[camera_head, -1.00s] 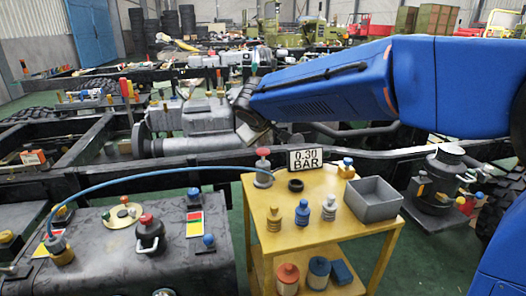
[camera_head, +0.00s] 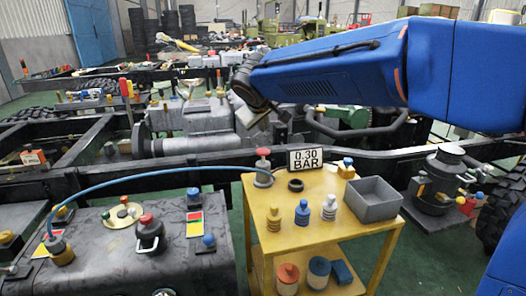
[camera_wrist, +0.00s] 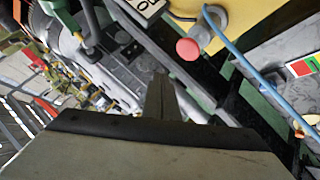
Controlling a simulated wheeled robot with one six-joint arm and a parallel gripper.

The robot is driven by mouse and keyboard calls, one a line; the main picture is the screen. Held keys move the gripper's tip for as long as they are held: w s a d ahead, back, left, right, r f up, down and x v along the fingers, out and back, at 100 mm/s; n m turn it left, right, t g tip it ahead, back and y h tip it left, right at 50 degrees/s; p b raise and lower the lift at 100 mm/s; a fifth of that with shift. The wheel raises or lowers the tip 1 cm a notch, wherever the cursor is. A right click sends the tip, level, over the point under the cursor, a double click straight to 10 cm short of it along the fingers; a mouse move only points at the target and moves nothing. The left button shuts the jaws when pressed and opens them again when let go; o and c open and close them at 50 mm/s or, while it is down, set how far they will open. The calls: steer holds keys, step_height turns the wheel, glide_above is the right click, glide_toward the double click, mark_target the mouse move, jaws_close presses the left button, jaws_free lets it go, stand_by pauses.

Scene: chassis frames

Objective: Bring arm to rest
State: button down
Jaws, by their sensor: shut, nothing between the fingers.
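My blue arm reaches in from the right in the head view, raised above the yellow table (camera_head: 338,238). My gripper (camera_head: 256,117) hangs at the arm's left end, above and behind the table, clear of the things on it. In the wrist view my gripper (camera_wrist: 160,92) shows as one narrow finger shape with its fingers together and nothing between them. The wrist view also shows a red-topped knob (camera_wrist: 188,49) beyond it.
The yellow table holds a grey bin (camera_head: 373,200), a 0.30 BAR sign (camera_head: 305,159) and several small fittings. A blue hose (camera_head: 130,176) runs left to a dark tank (camera_head: 110,250). Black chassis rails (camera_head: 200,172) stand behind. A dark pump unit (camera_head: 438,182) is at right.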

stand_by(0.4)
steer(key=s+d+f+m+g, duration=0.1)
steer(key=s+d+f+m, duration=0.1)
steer(key=s+d, duration=0.8)
steer(key=s+d+f+m+g, duration=0.25)
steer(key=s+d, duration=0.45)
steer(key=d, duration=0.7)
steer(key=s+d+f+m, duration=0.1)
steer(key=s+d+f, duration=0.1)
steer(key=s+f, duration=0.2)
steer(key=s+d+f+m, duration=0.1)
steer(key=s+d+f, duration=0.2)
steer(key=s, duration=0.7)
steer(key=s+d+f+m, duration=0.2)
steer(key=s+d+f, duration=0.1)
steer(key=s+f, duration=0.2)
steer(key=shift+s+d+f+g, duration=0.3)
steer(key=shift+s+g, duration=0.15)
steer(key=shift+s, duration=0.8)
steer(key=shift+a, duration=0.1)
